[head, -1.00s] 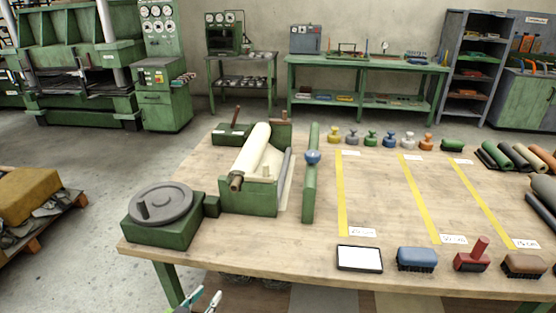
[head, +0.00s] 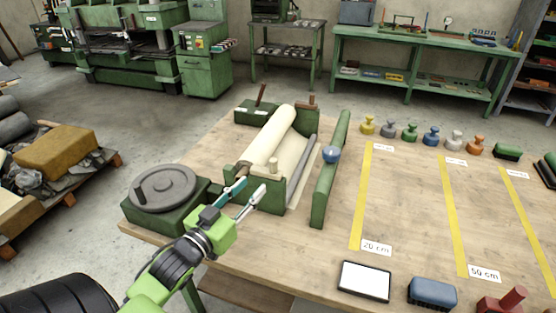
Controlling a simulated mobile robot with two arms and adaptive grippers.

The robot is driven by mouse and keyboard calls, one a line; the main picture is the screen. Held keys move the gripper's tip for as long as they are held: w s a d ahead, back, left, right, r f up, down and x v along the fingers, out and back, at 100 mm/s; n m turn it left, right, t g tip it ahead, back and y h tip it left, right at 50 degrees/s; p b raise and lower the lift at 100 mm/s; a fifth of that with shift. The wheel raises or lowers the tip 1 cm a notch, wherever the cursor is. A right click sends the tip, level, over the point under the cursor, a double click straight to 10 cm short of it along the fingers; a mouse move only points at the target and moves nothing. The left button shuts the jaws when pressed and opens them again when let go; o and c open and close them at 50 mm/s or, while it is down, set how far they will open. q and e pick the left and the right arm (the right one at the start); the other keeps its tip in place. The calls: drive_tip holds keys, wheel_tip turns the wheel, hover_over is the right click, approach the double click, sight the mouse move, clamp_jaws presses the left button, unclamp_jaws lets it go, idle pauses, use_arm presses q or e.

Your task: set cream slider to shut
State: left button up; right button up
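A small cream knob (head: 273,164), which looks like the cream slider, stands at the front end of the green roll holder (head: 270,195). I cannot tell its setting. A cream sheet roll (head: 270,135) lies in the holder behind it. My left gripper (head: 253,185) reaches in from the lower left and is at the holder's front, just left of and below the knob in the picture. Its two fingers are apart with nothing between them. They hide part of the holder's front. My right gripper is not in view.
A grey handwheel (head: 164,188) on a green base stands left of the holder. A green bar (head: 325,190) with a blue ball knob (head: 331,154) stands to its right. Table between the yellow strips is clear.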

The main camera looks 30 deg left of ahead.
sight(272, 166)
use_arm(q)
drive_tip(key=w, duration=0.3)
drive_tip(key=w+p, duration=0.1)
drive_tip(key=w, duration=0.6)
drive_tip(key=shift+w+a+p, duration=0.25)
drive_tip(key=shift+w+p, duration=0.1)
drive_tip(key=shift+w, duration=0.75)
clamp_jaws()
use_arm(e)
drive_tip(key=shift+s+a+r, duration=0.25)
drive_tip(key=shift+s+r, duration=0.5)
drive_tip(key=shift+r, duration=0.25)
